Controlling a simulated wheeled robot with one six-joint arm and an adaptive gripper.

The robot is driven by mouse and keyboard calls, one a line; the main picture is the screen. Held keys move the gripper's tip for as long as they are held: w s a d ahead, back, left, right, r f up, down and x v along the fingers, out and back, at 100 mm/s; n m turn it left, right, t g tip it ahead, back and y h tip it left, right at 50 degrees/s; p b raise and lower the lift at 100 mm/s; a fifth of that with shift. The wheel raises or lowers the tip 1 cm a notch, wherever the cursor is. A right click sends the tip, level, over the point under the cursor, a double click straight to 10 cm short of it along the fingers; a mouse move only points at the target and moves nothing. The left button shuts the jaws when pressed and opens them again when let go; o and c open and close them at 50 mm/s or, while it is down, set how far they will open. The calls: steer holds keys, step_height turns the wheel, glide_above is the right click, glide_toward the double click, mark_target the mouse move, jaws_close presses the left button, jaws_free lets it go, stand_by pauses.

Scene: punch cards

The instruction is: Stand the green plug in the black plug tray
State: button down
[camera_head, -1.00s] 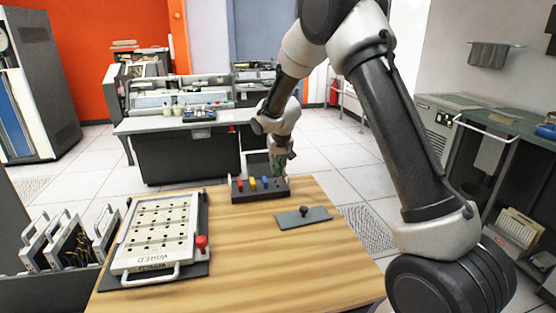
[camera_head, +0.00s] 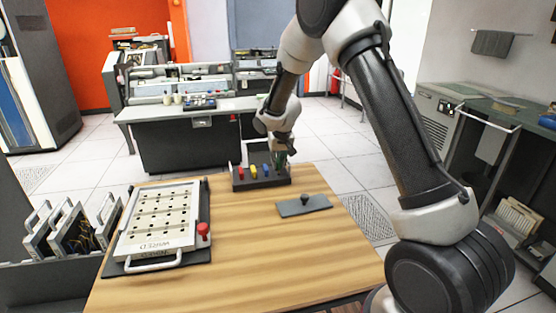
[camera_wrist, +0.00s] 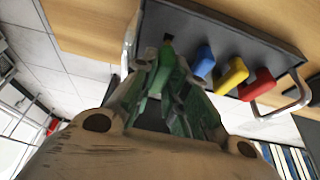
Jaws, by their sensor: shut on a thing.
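The green plug (camera_wrist: 165,68) is between the fingers of my gripper (camera_wrist: 163,85) in the wrist view, with its dark tip pointing toward the black plug tray (camera_wrist: 185,22). My gripper (camera_head: 281,160) is over the right end of the tray (camera_head: 262,184) in the head view, shut on the plug. The red plug (camera_wrist: 258,86), yellow plug (camera_wrist: 232,74) and blue plug (camera_wrist: 204,60) stand in a row in the tray, beside the green one. I cannot tell whether the green plug's tip is inside a hole; the fingers hide much of it.
A wired panel (camera_head: 162,215) with a red knob (camera_head: 203,231) lies on the left of the wooden table (camera_head: 250,250). A grey plate with a dark knob (camera_head: 304,205) lies right of the tray. The table's front middle is clear. Several panels stand in a rack (camera_head: 75,230) at the left.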

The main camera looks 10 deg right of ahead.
steer(key=shift+f, duration=1.25)
stand_by(0.8)
steer(key=c, duration=1.3)
jaws_free()
steer(key=shift+c, duration=0.2)
steer(key=v, duration=1.2)
